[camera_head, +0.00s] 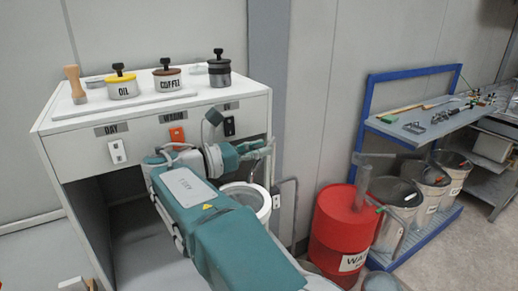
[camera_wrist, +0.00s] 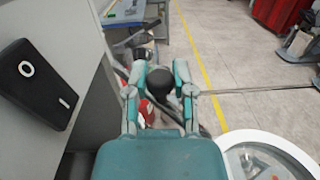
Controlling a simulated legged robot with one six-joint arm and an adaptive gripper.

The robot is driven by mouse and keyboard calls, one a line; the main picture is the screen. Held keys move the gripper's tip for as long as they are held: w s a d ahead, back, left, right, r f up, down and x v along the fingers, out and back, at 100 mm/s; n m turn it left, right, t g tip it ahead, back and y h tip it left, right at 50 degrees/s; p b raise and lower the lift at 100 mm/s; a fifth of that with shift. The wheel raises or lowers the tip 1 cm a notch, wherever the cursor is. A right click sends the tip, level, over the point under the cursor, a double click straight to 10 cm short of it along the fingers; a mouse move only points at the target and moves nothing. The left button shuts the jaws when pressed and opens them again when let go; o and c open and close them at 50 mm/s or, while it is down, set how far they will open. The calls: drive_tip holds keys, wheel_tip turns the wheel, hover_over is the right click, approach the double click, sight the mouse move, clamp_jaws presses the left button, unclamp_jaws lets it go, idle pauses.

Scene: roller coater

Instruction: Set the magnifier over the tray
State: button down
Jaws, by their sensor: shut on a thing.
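In the wrist view, my gripper (camera_wrist: 160,88) has its two green fingers around a dark round knob (camera_wrist: 162,76). I take this knob for the magnifier's handle. A white ring with a see-through middle, apparently the magnifier (camera_wrist: 232,140), shows at lower right. How the knob joins it is hidden. In the head view, my gripper (camera_head: 262,147) is in front of the cabinet's right side, and the white ring (camera_head: 264,207) is below it, partly behind my arm. A flat white slab (camera_head: 185,94) under the jars may be the tray; I cannot tell for sure.
A white cabinet (camera_head: 65,125) carries jars marked OIL (camera_head: 123,88) and COFFEE (camera_head: 167,80). A red drum (camera_head: 340,228) and a blue-framed bench (camera_head: 440,122) with bins stand to the right. Open floor lies beyond the yellow line in the wrist view.

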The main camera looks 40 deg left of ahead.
drive_tip(key=shift+w+f, duration=0.1)
drive_tip(key=shift+c, duration=2.2)
unclamp_jaws()
drive_tip(key=v, duration=1.2)
